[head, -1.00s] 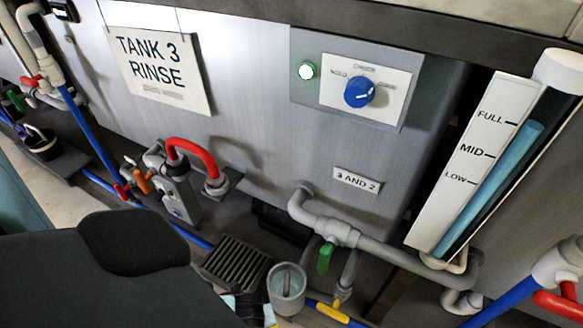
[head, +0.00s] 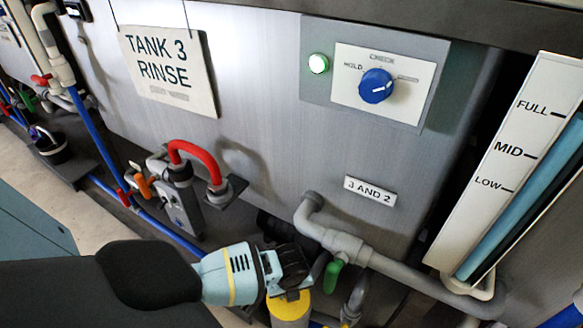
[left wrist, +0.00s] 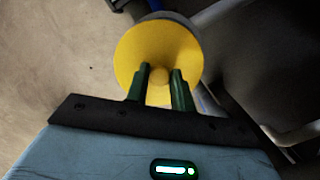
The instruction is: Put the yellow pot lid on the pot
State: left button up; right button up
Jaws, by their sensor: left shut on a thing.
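The yellow pot lid (head: 290,303) is at the bottom middle of the head view, just under my left gripper (head: 291,282). In the left wrist view the lid (left wrist: 150,48) is a round yellow disc, and my left gripper (left wrist: 160,72) is shut on its small knob. The pot is mostly hidden behind the lid and gripper in the head view. A dark grey edge shows past the lid's far side in the left wrist view. I cannot tell whether the lid touches the pot. My right gripper is not in view.
Grey pipes with a green valve handle (head: 334,276) run just right of the lid. Open floor (head: 60,200) lies at the far left.

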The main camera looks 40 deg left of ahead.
pick_arm(q)
jog(key=shift+w+a, duration=0.1)
jog(key=shift+w, duration=0.3)
notch_tip(320, 180, down, 4)
jog(key=shift+w+r+b, duration=0.1)
jog(key=shift+r+b, duration=0.05)
jog(key=shift+b, duration=1.1)
jog(key=shift+r, duration=0.1)
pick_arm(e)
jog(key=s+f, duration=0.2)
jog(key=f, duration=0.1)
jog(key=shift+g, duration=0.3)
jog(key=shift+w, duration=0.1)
pick_arm(q)
jog(key=o, duration=1)
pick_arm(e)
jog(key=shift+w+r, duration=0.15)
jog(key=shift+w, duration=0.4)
